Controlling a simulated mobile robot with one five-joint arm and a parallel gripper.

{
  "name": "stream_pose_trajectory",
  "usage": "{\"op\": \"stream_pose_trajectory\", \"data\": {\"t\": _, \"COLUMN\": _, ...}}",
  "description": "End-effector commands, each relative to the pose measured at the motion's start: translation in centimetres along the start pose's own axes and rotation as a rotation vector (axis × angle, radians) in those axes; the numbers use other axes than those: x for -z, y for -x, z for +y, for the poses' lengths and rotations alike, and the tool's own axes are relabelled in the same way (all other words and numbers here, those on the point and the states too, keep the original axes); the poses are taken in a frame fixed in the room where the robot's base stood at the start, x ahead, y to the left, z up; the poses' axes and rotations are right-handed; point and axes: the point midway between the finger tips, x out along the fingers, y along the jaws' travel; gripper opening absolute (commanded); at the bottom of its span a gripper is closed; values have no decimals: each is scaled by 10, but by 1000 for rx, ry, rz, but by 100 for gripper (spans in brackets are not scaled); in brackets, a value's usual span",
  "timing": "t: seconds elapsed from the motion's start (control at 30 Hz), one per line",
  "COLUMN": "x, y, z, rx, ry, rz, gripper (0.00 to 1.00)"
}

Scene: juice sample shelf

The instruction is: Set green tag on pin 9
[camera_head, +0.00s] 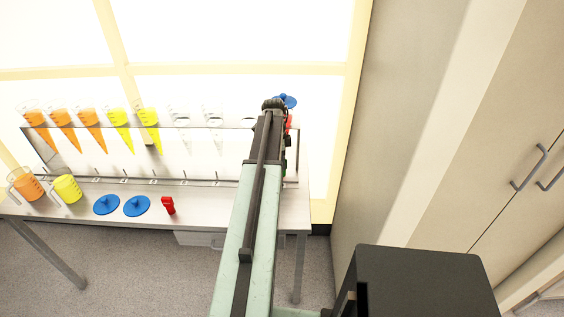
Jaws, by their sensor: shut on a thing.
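My gripper (274,104) is at the far end of my outstretched arm, over the right end of the shelf. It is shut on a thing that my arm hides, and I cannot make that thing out. No green tag shows clearly. A small dark green patch shows just right of my arm, but I cannot tell what it is. A row of short pins shows along the front of the rack (45,150). Its right end is partly behind my arm, so I cannot pick out pin 9.
Orange, yellow and clear cones stand in the rack. A blue disc (287,100) and something red (289,122) show beside my gripper. On the table (220,210) are an orange jug (27,188), a yellow jug (68,190), two blue lids (137,206) and a red tag (168,206).

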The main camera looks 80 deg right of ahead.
Motion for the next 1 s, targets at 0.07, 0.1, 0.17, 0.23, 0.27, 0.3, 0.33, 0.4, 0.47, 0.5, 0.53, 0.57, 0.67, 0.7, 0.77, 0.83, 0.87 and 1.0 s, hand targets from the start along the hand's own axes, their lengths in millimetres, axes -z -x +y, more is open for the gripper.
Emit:
{"op": "stream_pose_trajectory", "data": {"t": 0.07, "x": 0, "y": -2, "z": 0, "rx": 0, "ry": 0, "rz": 0, "gripper": 0}}
{"op": "stream_pose_trajectory", "data": {"t": 0.1, "x": 0, "y": -3, "z": 0, "rx": 0, "ry": 0, "rz": 0, "gripper": 0}}
{"op": "stream_pose_trajectory", "data": {"t": 0.17, "x": 0, "y": -2, "z": 0, "rx": 0, "ry": 0, "rz": 0, "gripper": 0}}
{"op": "stream_pose_trajectory", "data": {"t": 0.23, "x": 0, "y": -2, "z": 0, "rx": 0, "ry": 0, "rz": 0, "gripper": 0}}
{"op": "stream_pose_trajectory", "data": {"t": 0.27, "x": 0, "y": -2, "z": 0, "rx": 0, "ry": 0, "rz": 0, "gripper": 0}}
{"op": "stream_pose_trajectory", "data": {"t": 0.3, "x": 0, "y": -2, "z": 0, "rx": 0, "ry": 0, "rz": 0, "gripper": 0}}
{"op": "stream_pose_trajectory", "data": {"t": 0.33, "x": 0, "y": -2, "z": 0, "rx": 0, "ry": 0, "rz": 0, "gripper": 0}}
{"op": "stream_pose_trajectory", "data": {"t": 0.4, "x": 0, "y": -2, "z": 0, "rx": 0, "ry": 0, "rz": 0, "gripper": 0}}
{"op": "stream_pose_trajectory", "data": {"t": 0.47, "x": -1, "y": -2, "z": 0, "rx": 0, "ry": 0, "rz": 0, "gripper": 0}}
{"op": "stream_pose_trajectory", "data": {"t": 0.5, "x": -1, "y": -3, "z": 0, "rx": 0, "ry": 0, "rz": 0, "gripper": 0}}
{"op": "stream_pose_trajectory", "data": {"t": 0.53, "x": -1, "y": -3, "z": 0, "rx": 0, "ry": 1, "rz": 0, "gripper": 0}}
{"op": "stream_pose_trajectory", "data": {"t": 0.57, "x": -1, "y": -4, "z": 0, "rx": 0, "ry": 1, "rz": 0, "gripper": 0}}
{"op": "stream_pose_trajectory", "data": {"t": 0.67, "x": -1, "y": -6, "z": 0, "rx": 0, "ry": 1, "rz": 0, "gripper": 0}}
{"op": "stream_pose_trajectory", "data": {"t": 0.7, "x": -1, "y": -7, "z": 0, "rx": 0, "ry": 1, "rz": 0, "gripper": 0}}
{"op": "stream_pose_trajectory", "data": {"t": 0.77, "x": -2, "y": -8, "z": 0, "rx": 0, "ry": 1, "rz": 0, "gripper": 0}}
{"op": "stream_pose_trajectory", "data": {"t": 0.83, "x": -2, "y": -10, "z": 0, "rx": 0, "ry": 1, "rz": 0, "gripper": 0}}
{"op": "stream_pose_trajectory", "data": {"t": 0.87, "x": -2, "y": -11, "z": 0, "rx": 0, "ry": 1, "rz": 0, "gripper": 0}}
{"op": "stream_pose_trajectory", "data": {"t": 1.0, "x": -2, "y": -14, "z": 0, "rx": 0, "ry": 1, "rz": 0, "gripper": 0}}
